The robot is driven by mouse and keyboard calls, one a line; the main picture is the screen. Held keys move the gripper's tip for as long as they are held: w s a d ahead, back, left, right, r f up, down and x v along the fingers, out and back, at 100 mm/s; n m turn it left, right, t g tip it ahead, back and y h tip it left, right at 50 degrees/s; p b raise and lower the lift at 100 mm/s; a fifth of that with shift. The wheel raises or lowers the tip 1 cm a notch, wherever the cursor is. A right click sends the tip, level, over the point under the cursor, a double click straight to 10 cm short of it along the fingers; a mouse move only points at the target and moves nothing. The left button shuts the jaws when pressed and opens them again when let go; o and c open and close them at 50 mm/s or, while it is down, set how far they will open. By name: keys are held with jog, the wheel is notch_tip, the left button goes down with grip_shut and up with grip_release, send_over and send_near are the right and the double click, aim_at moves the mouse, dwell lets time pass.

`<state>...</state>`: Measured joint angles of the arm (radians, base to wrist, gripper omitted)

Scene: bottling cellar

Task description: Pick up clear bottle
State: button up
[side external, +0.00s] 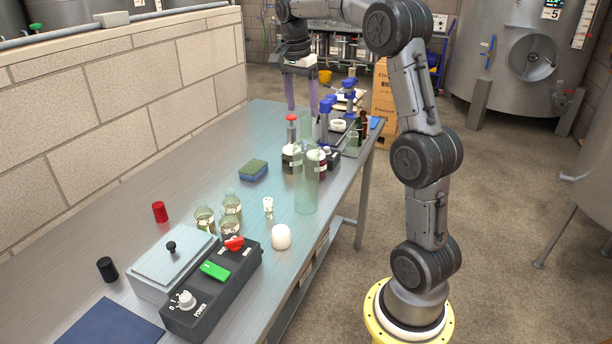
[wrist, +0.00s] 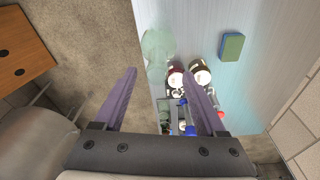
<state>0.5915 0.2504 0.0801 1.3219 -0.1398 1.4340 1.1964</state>
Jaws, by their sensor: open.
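The clear bottle (side external: 306,192) is tall, pale green and see-through, and stands upright near the right edge of the steel table. In the wrist view it is a pale green shape (wrist: 158,50) at the table edge, just beyond my fingertips. My gripper (side external: 302,106) is open and empty, its two purple fingers pointing down at about the height of the bottle's neck. In the wrist view the fingers (wrist: 159,74) are spread wide with nothing between them. I cannot tell how far the fingertips are from the neck.
Dark jars with white labels (wrist: 200,74) stand close to the bottle. A green and blue sponge (side external: 253,169), small glass jars (side external: 231,206), a white rounded object (side external: 281,237) and a black control box (side external: 212,289) are on the table (side external: 190,170). Clutter crowds the far end.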

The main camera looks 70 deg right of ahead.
aim_at(306, 126)
jog(key=shift+s+d+f, duration=0.1)
jog(key=shift+d+f, duration=0.1)
jog(key=shift+f, duration=0.95)
jog(key=shift+s+d+f, duration=0.1)
jog(key=shift+d+f, duration=0.05)
jog(key=shift+f, duration=0.95)
jog(key=shift+s+d+f, duration=0.1)
jog(key=shift+d+f, duration=0.1)
jog(key=shift+f, duration=0.95)
grip_shut()
jog(key=shift+r, duration=0.15)
